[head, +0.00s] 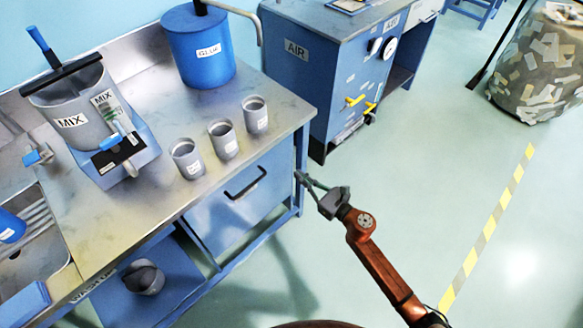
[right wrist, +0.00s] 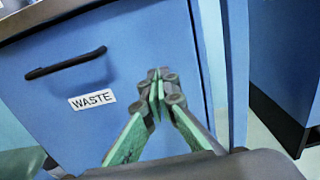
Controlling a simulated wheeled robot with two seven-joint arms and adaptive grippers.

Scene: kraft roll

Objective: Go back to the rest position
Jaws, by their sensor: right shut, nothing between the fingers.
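My right gripper (head: 299,176) is at the end of the orange arm that comes in from the lower right in the head view. It is in the air off the front right corner of the metal-topped workbench (head: 85,225). In the right wrist view its fingertips (right wrist: 157,83) meet and hold nothing. Behind them is a blue front with a black handle (right wrist: 66,63) and a WASTE label (right wrist: 92,100). My left gripper is not in the head view.
A MIX pot (head: 70,105), a blue GLUE drum (head: 196,60) and three grey cups (head: 222,140) stand on the bench. A blue AIR cabinet (head: 300,70) stands behind the gripper. The floor to the right is clear up to a striped line (head: 500,205).

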